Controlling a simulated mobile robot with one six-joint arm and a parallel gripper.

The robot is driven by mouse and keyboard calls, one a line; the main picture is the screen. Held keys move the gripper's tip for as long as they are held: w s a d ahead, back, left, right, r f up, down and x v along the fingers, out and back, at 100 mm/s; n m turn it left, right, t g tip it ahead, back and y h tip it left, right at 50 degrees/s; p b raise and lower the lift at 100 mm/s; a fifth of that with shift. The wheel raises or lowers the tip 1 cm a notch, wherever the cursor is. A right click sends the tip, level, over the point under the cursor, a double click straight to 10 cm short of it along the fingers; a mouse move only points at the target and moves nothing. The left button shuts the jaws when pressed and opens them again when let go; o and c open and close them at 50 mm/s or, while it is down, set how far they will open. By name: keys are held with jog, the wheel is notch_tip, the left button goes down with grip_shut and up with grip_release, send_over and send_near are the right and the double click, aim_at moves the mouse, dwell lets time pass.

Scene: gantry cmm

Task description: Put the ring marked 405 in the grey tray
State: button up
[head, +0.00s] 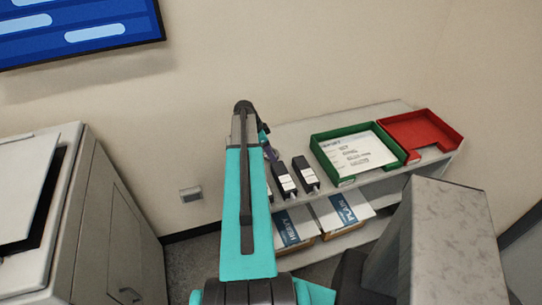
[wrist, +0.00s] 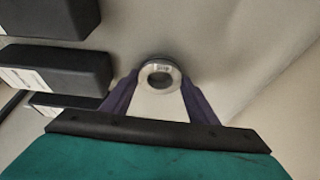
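My gripper (wrist: 160,80) shows in the wrist view with its two purple fingers on either side of a silver metal ring (wrist: 160,66). The fingertips appear to touch the ring's sides, so the gripper looks shut on it. A small dark marking shows on the ring's face, too small to read for certain. In the head view my gripper (head: 268,150) is at the left end of the shelf, mostly hidden behind my arm, and the ring cannot be seen there. No grey tray can be made out in either view.
Black boxes with white labels (head: 284,180) stand close to my gripper; they also show in the wrist view (wrist: 60,66). A green tray (head: 403,154) with a paper and a red tray (head: 440,127) are farther right on the shelf (head: 300,131). Cartons (head: 340,211) lie below.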

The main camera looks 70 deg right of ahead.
jog(key=c, duration=0.5)
jog(key=shift+r, duration=0.15)
notch_tip(320, 180, up, 10)
jog(key=b, duration=0.3)
dwell(0.8)
